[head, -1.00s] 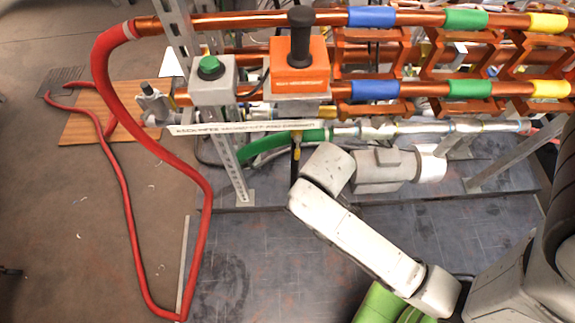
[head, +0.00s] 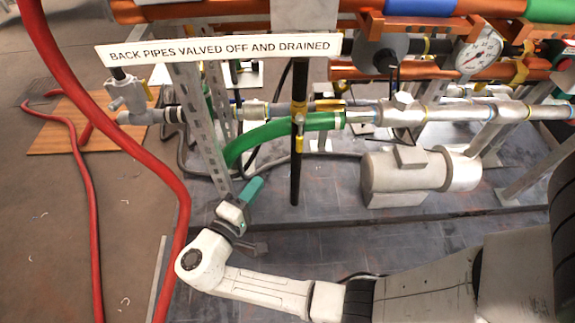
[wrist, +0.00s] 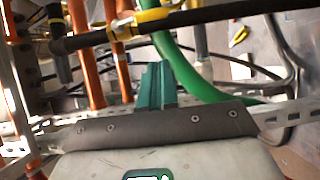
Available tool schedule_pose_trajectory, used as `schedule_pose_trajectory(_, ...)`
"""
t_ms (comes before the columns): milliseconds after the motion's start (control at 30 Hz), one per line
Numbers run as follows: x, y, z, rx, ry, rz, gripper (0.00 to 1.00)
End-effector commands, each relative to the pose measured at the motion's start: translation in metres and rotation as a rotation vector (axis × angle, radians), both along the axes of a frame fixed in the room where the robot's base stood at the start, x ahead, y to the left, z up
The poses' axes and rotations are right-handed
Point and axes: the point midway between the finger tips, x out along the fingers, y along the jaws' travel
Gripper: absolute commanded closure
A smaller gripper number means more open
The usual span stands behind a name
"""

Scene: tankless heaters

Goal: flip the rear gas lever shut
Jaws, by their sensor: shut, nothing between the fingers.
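A black vertical pipe (head: 297,95) with yellow fittings (head: 299,143) hangs behind the white sign in the head view. In the wrist view a black pipe (wrist: 205,15) crosses the top, with a yellow fitting (wrist: 150,16) on it. I cannot tell for sure which yellow part is the rear gas lever, or its position. My gripper (head: 254,187) has teal fingers, shut and empty, low and left of the vertical pipe, apart from it. In the wrist view the gripper fingers (wrist: 156,86) point towards the pipes, beside the green hose.
A green hose (head: 270,135) curves above my gripper. A slotted metal post (head: 203,130) stands just left. A red hose (head: 150,155) loops on the left. A grey motor-like cylinder (head: 410,172) sits right. A sign (head: 220,48) reads "BACK PIPES VALVED OFF AND DRAINED". Floor in front is fairly clear.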

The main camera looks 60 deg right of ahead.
Motion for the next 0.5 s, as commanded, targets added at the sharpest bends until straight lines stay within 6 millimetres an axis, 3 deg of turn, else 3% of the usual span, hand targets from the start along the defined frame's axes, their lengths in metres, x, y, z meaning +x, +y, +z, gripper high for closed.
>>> schedule_pose_trajectory(500, 0.0040, -0.0010, -0.0005, -0.025, -0.004, 0.009, 1.00)
